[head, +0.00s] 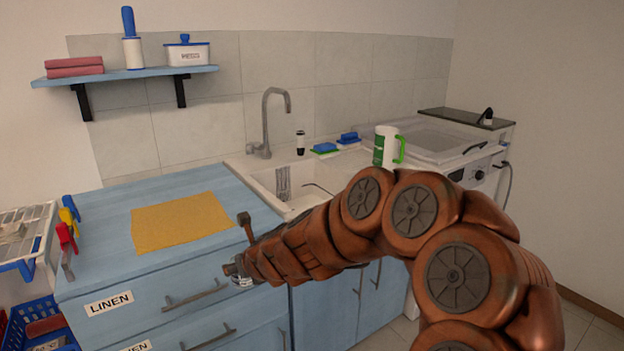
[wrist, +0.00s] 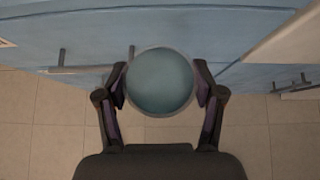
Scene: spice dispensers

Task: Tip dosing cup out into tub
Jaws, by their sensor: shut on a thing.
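My gripper (wrist: 160,88) is shut on a round cup (wrist: 160,80), which looks like the dosing cup. Its rim is a pale ring with a smooth teal-blue middle. I cannot tell if that is liquid or the blue cabinet showing through. In the head view the cup is a small, clear, shiny piece (head: 241,281) at my gripper (head: 238,269), in front of the drawer fronts and below the worktop edge. My arm hides part of that area. The sink basin (head: 262,183) lies behind my arm; I cannot tell which thing is the tub.
A yellow cloth (head: 180,220) lies on the blue worktop (head: 110,215). A white and green jug (head: 385,147) stands right of the sink, before a white machine (head: 440,140). A white rack (head: 25,235) is at the left. Drawer handles (head: 195,295) stick out near my gripper.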

